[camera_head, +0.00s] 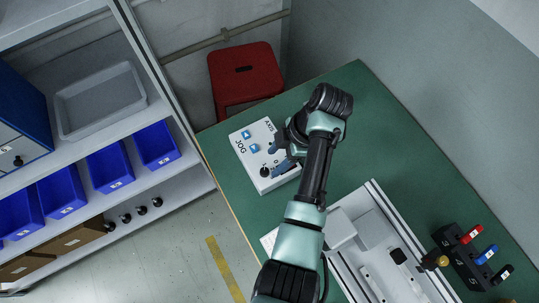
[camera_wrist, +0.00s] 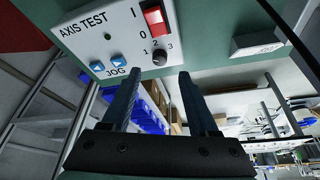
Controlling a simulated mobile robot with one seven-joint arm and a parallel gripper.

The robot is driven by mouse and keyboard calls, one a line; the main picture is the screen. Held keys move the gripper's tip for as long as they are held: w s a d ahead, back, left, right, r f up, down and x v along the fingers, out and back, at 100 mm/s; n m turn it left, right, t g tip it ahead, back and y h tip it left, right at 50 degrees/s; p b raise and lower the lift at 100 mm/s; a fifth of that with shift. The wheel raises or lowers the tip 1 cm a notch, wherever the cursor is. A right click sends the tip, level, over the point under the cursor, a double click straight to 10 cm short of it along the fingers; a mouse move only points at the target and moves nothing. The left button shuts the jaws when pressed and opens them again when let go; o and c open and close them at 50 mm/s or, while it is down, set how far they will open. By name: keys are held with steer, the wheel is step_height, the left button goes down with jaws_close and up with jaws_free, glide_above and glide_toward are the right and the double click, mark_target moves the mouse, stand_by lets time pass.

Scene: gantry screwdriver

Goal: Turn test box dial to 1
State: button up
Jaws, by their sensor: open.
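The white test box (camera_head: 247,164) lies on the green table in the head view, and it fills the top of the wrist view (camera_wrist: 95,55). Its black dial (camera_wrist: 160,57) sits below the marks 1, 2 and 3. I cannot clearly tell which mark the dial points to. The dial also shows near the box's lower edge in the head view (camera_head: 264,172). My gripper (camera_wrist: 159,74) is open and empty. Its fingertips are on either side of the dial in the wrist view, apparently short of touching it.
The box also carries a red rocker switch (camera_wrist: 155,17) and blue JOG buttons (camera_wrist: 97,66). A grey gantry tray (camera_head: 385,240) and a black block with coloured handles (camera_head: 463,255) stand to the right. A red stool (camera_head: 243,75) is behind the table.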

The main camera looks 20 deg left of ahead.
steer(key=p+v, duration=0.1)
steer(key=v, duration=0.6)
steer(key=shift+r, duration=0.1)
